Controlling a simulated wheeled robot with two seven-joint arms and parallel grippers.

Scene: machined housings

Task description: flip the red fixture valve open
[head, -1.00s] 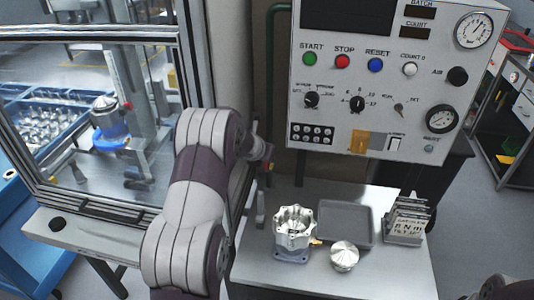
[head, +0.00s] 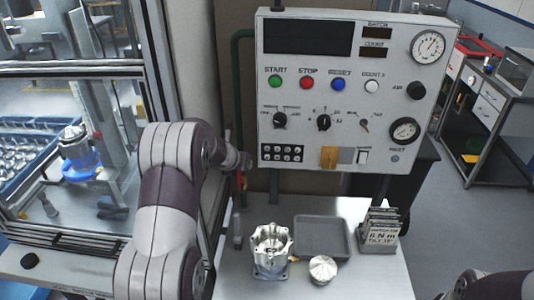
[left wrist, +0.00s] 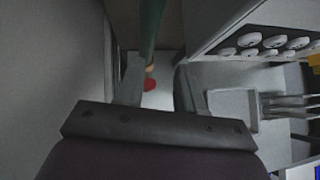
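The red valve handle (left wrist: 150,85) shows in the left wrist view, below a green pipe (left wrist: 151,28), with a small tan or brass-coloured piece just above it. In the head view a small red part (head: 242,182) shows beside the wall, just below my left gripper, mostly hidden. My left gripper (left wrist: 157,88) is open. In the wrist view its two fingers stand either side of the red handle, which appears beyond them; contact cannot be told. In the head view the left wrist (head: 238,161) reaches to the panel's left side. My right gripper is out of view; only part of that arm shows at bottom right.
A control panel (head: 350,60) hangs close to the right of my left wrist. Below, a metal table (head: 350,275) holds a machined housing (head: 271,250), a round cover (head: 322,269), a grey tray (head: 322,254) and a rack (head: 381,232). A window frame (head: 165,85) is at left.

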